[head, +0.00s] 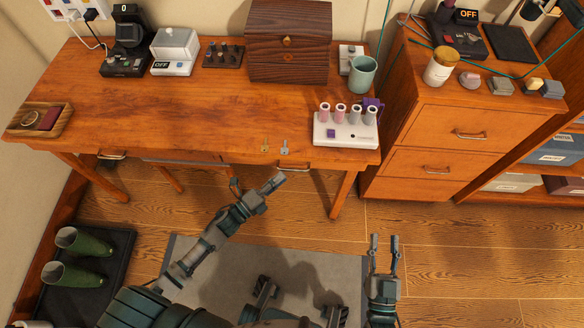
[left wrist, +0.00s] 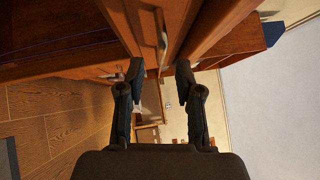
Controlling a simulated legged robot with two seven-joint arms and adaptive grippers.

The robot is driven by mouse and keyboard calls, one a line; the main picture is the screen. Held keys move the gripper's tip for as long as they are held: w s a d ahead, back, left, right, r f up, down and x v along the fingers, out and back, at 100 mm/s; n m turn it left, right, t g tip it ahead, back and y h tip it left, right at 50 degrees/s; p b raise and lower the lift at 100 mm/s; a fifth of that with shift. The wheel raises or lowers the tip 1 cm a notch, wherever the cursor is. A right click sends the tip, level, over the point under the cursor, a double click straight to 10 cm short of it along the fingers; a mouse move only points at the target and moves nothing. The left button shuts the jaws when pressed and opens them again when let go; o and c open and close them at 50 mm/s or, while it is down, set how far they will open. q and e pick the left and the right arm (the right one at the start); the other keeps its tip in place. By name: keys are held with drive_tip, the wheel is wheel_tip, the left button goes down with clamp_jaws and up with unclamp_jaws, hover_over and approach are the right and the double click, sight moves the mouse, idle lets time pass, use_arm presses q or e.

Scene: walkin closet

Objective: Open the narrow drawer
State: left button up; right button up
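The wooden desk (head: 240,115) has drawer fronts under its top. A metal handle (head: 320,168) shows at the right and another handle (head: 112,155) at the left. My left gripper (head: 258,182) is open and empty in front of the desk's front edge, between those handles. In the left wrist view, the open fingers (left wrist: 160,68) have a gap between them, and a metal handle (left wrist: 163,40) on a wooden front appears just beyond the fingertips. I cannot tell whether they touch it. My right gripper (head: 385,240) is open and empty above the floor.
A wooden cabinet (head: 440,145) with two handled drawers stands right of the desk. Two keys, a white rack (head: 345,132) with rolls, and a teal cup (head: 362,75) are on the desk's right half. Green boots (head: 85,242) stand on a tray at left.

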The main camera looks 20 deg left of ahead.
sight(291, 170)
use_arm(q)
drive_tip(key=x, duration=0.4)
drive_tip(key=shift+w, duration=0.2)
drive_tip(key=shift+w+d+r, duration=0.1)
drive_tip(key=shift+w+d, duration=0.3)
use_arm(e)
drive_tip(key=shift+s+r+t, duration=0.2)
drive_tip(key=shift+r+t, duration=0.5)
drive_tip(key=shift+r, duration=0.05)
use_arm(q)
drive_tip(key=shift+a, duration=0.1)
clamp_jaws()
